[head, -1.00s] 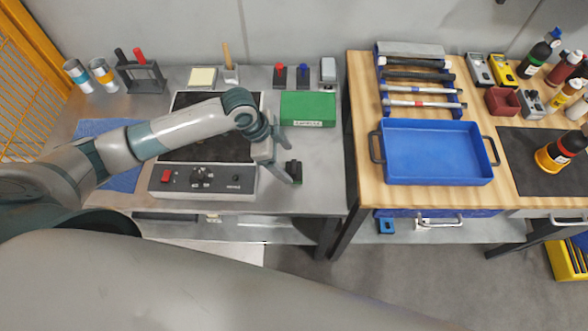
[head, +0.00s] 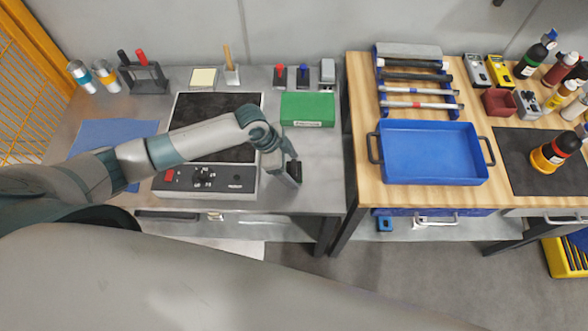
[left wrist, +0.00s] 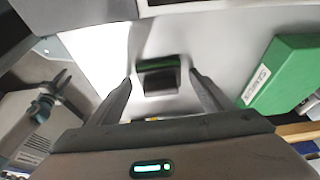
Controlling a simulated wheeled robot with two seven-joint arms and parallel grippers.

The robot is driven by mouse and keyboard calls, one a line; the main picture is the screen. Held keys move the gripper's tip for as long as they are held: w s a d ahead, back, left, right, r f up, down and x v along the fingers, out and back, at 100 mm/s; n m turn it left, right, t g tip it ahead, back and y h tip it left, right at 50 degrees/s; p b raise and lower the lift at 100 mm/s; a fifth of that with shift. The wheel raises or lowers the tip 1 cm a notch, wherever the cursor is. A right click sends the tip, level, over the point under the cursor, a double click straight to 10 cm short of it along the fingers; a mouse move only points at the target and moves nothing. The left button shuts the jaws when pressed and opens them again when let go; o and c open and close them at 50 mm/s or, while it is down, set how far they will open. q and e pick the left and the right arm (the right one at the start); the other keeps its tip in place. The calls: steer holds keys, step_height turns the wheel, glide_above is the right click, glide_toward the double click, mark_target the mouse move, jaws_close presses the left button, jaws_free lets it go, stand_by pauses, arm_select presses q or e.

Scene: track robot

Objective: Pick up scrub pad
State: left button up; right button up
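The scrub pad (head: 296,171), a small dark block with a green edge, sits on the grey metal bench right of the control panel. It also shows in the left wrist view (left wrist: 159,78), between the finger ends. My left gripper (head: 290,170) is over the pad in the head view and partly hides it. In the left wrist view the left gripper (left wrist: 161,82) is open, with one finger on each side of the pad and gaps visible on both sides. I cannot tell how far the tips are above the bench.
A green box (head: 307,109) lies just behind the pad. The black plate and its control panel (head: 205,180) are to the left. The bench's right edge is close, with a gap before the wooden table holding a blue tray (head: 431,153).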

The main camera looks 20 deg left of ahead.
mark_target(296, 166)
arm_select(q)
steer(key=c, duration=0.9)
steer(key=shift+r, duration=0.4)
step_height(296, 166, up, 3)
steer(key=shift+r+b, duration=0.15)
steer(key=shift+b, duration=0.9)
steer(key=s+d+r+b, duration=0.2)
steer(key=s+d+r, duration=0.4)
steer(key=d, duration=0.3)
steer(key=shift+s+d+r+b, duration=0.2)
steer(key=shift+d+r+b, duration=0.15)
steer(key=shift+d+r, duration=0.1)
steer(key=shift+a, duration=0.1)
